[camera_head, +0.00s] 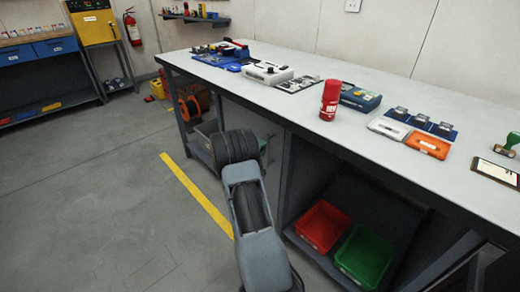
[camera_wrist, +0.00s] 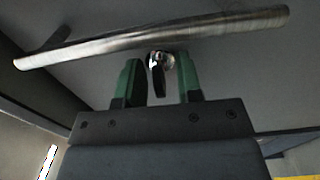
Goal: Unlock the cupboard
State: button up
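In the wrist view, a grey panel (camera_wrist: 225,65) carries a long metal bar handle (camera_wrist: 150,38). Below the middle of the bar is a round shiny lock (camera_wrist: 166,60) with a dark key (camera_wrist: 158,80) in it. My gripper (camera_wrist: 160,80) has two green fingers, spread apart with one on each side of the key. Gaps show between the key and both fingers, so the gripper is open and holds nothing. In the head view my arm reaches down beside the workbench and hides most of the gripper; the lock and key do not show there.
A long workbench (camera_head: 400,90) holds a red spray can (camera_head: 329,100), a blue case (camera_head: 360,98) and other tools. Red (camera_head: 322,226) and green (camera_head: 364,256) bins sit on its lower shelf. The floor left of the yellow line (camera_head: 195,193) is clear.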

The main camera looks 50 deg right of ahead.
jog(key=shift+c, duration=0.4)
grip_shut()
jog(key=shift+a, duration=0.1)
